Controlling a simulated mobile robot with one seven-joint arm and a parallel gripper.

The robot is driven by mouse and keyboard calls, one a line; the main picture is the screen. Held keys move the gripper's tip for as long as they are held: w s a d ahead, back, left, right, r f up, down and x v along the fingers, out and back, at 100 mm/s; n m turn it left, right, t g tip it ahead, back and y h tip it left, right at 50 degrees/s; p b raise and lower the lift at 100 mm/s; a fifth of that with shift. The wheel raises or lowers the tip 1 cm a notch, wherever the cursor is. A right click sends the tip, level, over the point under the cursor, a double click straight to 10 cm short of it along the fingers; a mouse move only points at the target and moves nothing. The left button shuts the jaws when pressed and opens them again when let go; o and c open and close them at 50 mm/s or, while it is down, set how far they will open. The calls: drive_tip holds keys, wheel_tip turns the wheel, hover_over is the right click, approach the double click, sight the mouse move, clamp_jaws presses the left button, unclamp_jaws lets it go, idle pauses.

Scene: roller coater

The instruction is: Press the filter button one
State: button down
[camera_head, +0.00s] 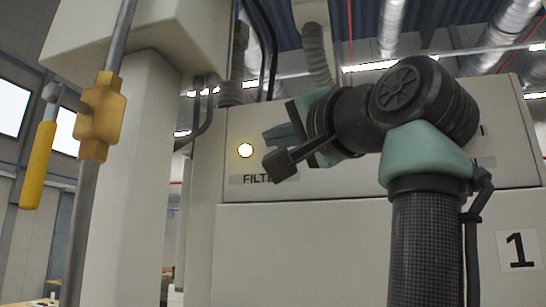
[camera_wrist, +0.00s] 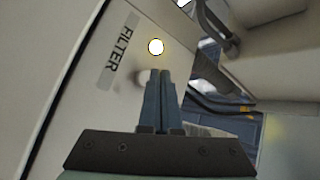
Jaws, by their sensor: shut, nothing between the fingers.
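A round button (camera_head: 245,150), lit pale yellow, sits on the light panel above a label (camera_head: 256,179) that reads "FILTER" and is partly covered by my arm in the head view. In the wrist view the lit button (camera_wrist: 155,47) is just beyond my fingertips, beside the "FILTER" label (camera_wrist: 118,50). My gripper (camera_wrist: 160,72) is shut and empty, its two blue-grey fingers side by side. In the head view my gripper (camera_head: 268,134) is a little right of the button. I cannot tell whether the fingertips touch the panel.
A vertical pipe with a yellow valve (camera_head: 101,115) and a yellow handle (camera_head: 38,165) stands at the left. Dark cables (camera_head: 203,120) run beside the panel's left edge. A "1" sign (camera_head: 521,250) is at the lower right.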

drive_tip(key=shift+w, duration=0.15)
drive_tip(key=shift+w+d, duration=0.1)
drive_tip(key=shift+w, duration=0.2)
drive_tip(key=shift+w+d, duration=0.2)
drive_tip(key=shift+w, duration=0.2)
idle(1.0)
idle(0.3)
drive_tip(key=shift+s+a+b, duration=0.3)
drive_tip(key=shift+s+b, duration=0.3)
drive_tip(key=shift+s, duration=0.2)
drive_tip(key=s+b, duration=0.1)
drive_tip(key=s+a+b, duration=0.1)
drive_tip(key=s, duration=0.1)
drive_tip(key=s+b, duration=0.1)
drive_tip(key=shift+s+a, duration=0.25)
drive_tip(key=shift+s, duration=0.15)
